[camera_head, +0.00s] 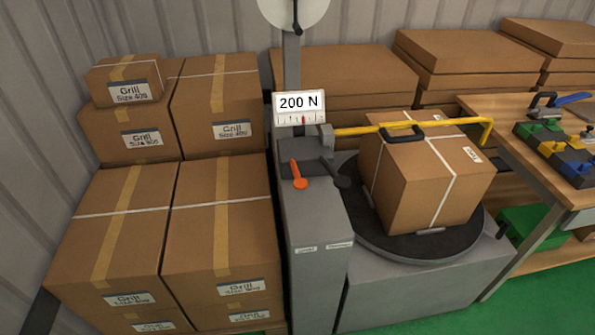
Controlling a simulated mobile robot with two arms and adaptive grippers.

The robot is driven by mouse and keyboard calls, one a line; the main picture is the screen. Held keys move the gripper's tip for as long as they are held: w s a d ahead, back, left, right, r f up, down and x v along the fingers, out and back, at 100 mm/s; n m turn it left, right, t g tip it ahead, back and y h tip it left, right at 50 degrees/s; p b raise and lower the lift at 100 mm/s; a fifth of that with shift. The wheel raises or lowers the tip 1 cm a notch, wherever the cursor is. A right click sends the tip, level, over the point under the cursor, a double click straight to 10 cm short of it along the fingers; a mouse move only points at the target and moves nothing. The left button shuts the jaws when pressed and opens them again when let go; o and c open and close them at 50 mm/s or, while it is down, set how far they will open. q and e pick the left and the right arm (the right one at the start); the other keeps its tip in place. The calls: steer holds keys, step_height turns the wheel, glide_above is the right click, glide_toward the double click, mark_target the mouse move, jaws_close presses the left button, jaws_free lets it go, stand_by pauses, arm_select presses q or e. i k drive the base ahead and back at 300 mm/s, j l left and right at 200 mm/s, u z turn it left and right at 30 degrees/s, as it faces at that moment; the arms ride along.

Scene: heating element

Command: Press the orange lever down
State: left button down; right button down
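The orange lever (298,176) is on top of the grey machine post (310,225), left of the turntable. It is a short orange bar with a rounded end toward the front. A dark lever (340,174) sits just to its right. A display (299,105) reading "200 N" stands above and behind it. Neither of my grippers shows in the head view, so their position relative to the lever cannot be seen.
A strapped cardboard box (410,185) stands on the round black turntable (385,243), under a yellow bar (400,127). Stacked "Grill" boxes (120,225) fill the left side. A wooden workbench (530,160) with coloured items is at right. Green floor (545,292) is clear at front right.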

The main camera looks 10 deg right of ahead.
mark_target(300, 183)
steer(key=i+j+z, duration=0.4)
steer(key=j, duration=0.25)
steer(key=i+j+z, duration=0.1)
steer(key=j+z, duration=0.15)
steer(key=i+j+z, duration=0.2)
steer(key=j, duration=0.3)
steer(key=j+z, duration=0.2)
steer(key=j, duration=0.2)
